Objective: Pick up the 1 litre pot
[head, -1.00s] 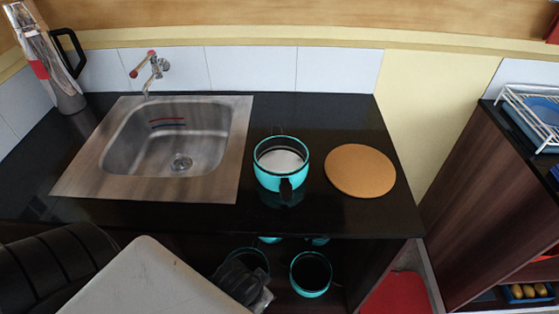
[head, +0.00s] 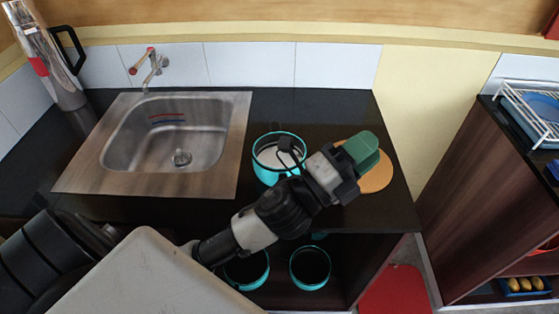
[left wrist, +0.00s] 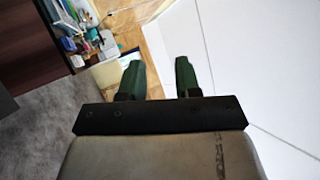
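A turquoise pot (head: 267,176) stands upright on the black counter, partly hidden by my left arm. Two more turquoise pots, one at left (head: 246,277) and one at right (head: 311,270), stand on the shelf below; my arm covers part of the left one. I cannot tell from any marking which is the 1 litre pot. My left gripper (head: 362,151) has green fingers and hangs in front of the round cork mat (head: 377,178), right of the counter pot and apart from it. In the left wrist view the fingers (left wrist: 159,75) are spread and empty. My right gripper is out of view.
A steel sink (head: 165,145) with a tap (head: 150,68) is left of the counter pot. A tall flask (head: 45,55) stands in the back left corner. A wooden cabinet with a white dish rack (head: 528,115) is at right. A red surface (head: 396,290) lies low between them.

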